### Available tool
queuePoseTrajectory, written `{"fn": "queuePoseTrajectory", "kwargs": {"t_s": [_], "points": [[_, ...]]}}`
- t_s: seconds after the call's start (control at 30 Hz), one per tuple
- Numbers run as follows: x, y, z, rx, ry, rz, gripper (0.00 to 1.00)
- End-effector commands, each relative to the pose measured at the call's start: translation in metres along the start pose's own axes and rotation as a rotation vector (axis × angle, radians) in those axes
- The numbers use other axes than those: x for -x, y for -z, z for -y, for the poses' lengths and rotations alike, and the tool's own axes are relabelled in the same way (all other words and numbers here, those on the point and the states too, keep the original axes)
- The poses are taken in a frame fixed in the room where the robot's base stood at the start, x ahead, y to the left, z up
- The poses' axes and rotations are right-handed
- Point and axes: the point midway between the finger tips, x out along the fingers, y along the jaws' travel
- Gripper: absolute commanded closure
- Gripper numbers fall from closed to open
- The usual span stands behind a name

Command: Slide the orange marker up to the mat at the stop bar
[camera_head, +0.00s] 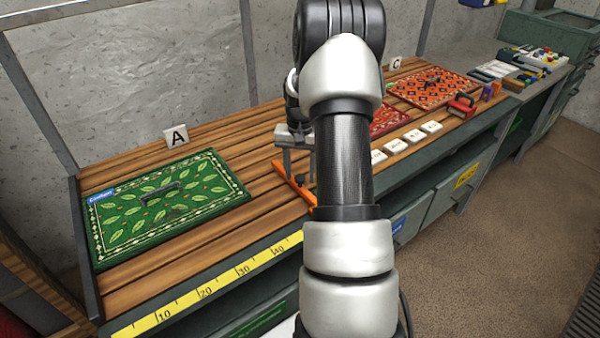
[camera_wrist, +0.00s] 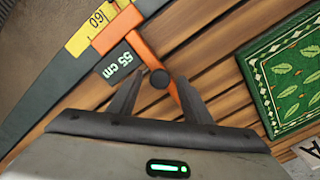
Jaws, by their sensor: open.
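The orange marker (camera_head: 291,182) lies across the wooden slats to the right of the green leaf-patterned mat (camera_head: 165,210), with bare slats between them. In the wrist view the marker (camera_wrist: 138,45) has a "55 cm" tag and a dark round knob (camera_wrist: 160,78). The mat (camera_wrist: 290,80) shows at the right there. My gripper (camera_wrist: 162,82) is open, with its fingers either side of the knob; I cannot tell whether they touch it. A dark bar (camera_head: 86,250), perhaps the stop bar, runs along the bench's left end beside the green mat. My arm hides part of the bench.
A yellow ruler (camera_head: 205,290) runs along the front edge. Sign A (camera_head: 178,136) stands behind the green mat, which carries a dark handle. A red mat (camera_head: 390,120), white blocks (camera_head: 396,146) and an orange patterned mat (camera_head: 425,90) lie to the right.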

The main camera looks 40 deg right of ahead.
Motion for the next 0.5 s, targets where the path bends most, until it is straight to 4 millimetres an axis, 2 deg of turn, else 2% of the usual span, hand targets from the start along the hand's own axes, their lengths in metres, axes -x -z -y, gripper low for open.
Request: {"fn": "queuePoseTrajectory", "kwargs": {"t_s": [0.27,0.47,0.5], "points": [[-0.0017,-0.0002,0.0001,0.000,0.000,0.000,0.55],[-0.0015,-0.0003,0.0002,0.000,0.000,0.001,0.87],[-0.0015,-0.0002,0.0002,0.000,0.000,0.000,0.90]]}}
